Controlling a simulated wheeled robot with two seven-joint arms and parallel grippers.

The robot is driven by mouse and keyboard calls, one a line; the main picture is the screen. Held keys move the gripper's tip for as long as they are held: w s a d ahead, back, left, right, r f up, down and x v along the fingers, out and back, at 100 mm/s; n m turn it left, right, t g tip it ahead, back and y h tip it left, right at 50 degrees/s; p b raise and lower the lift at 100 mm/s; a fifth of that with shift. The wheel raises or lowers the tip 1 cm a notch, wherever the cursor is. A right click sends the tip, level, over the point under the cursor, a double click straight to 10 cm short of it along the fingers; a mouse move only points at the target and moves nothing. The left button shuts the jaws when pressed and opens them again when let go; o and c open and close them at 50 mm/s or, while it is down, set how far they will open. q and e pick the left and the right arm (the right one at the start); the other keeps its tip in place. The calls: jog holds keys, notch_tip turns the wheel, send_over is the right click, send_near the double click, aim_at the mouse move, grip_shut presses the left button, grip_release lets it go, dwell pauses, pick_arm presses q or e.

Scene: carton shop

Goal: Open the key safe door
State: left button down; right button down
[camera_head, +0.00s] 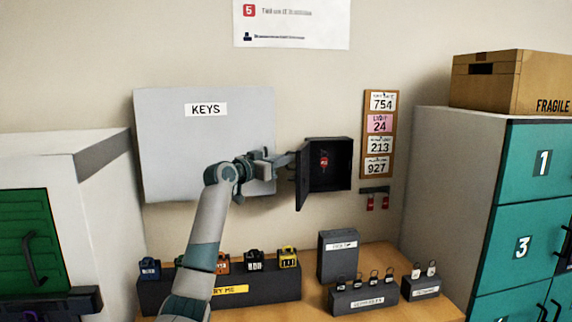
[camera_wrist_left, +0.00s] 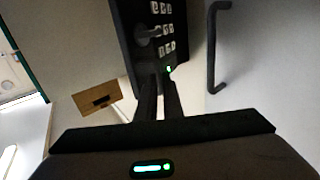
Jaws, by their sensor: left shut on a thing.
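The key safe (camera_head: 340,164) is a small dark box on the wall, and its door (camera_head: 303,178) stands wide open, swung out to the left. A red key or tag (camera_head: 323,162) hangs inside. My left gripper (camera_head: 284,160) is at the outer face of the door, shut on its knob. In the left wrist view the door (camera_wrist_left: 125,25) shows its keypad and a green light, with the knob (camera_wrist_left: 148,33) just beyond the fingers (camera_wrist_left: 159,82). The exact contact is dark and hard to see. My right gripper is not in view.
A grey KEYS cabinet (camera_head: 200,150) is close behind my left gripper. A tag board (camera_head: 378,135) and red-tagged hooks (camera_head: 375,198) are right of the safe. Padlock stands (camera_head: 235,290) and small boxes (camera_head: 338,258) sit on the wooden bench (camera_head: 312,292) below.

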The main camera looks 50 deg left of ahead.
pick_arm(q)
jog(key=shift+s+a+r, duration=0.1)
jog(key=shift+a+r, duration=0.15)
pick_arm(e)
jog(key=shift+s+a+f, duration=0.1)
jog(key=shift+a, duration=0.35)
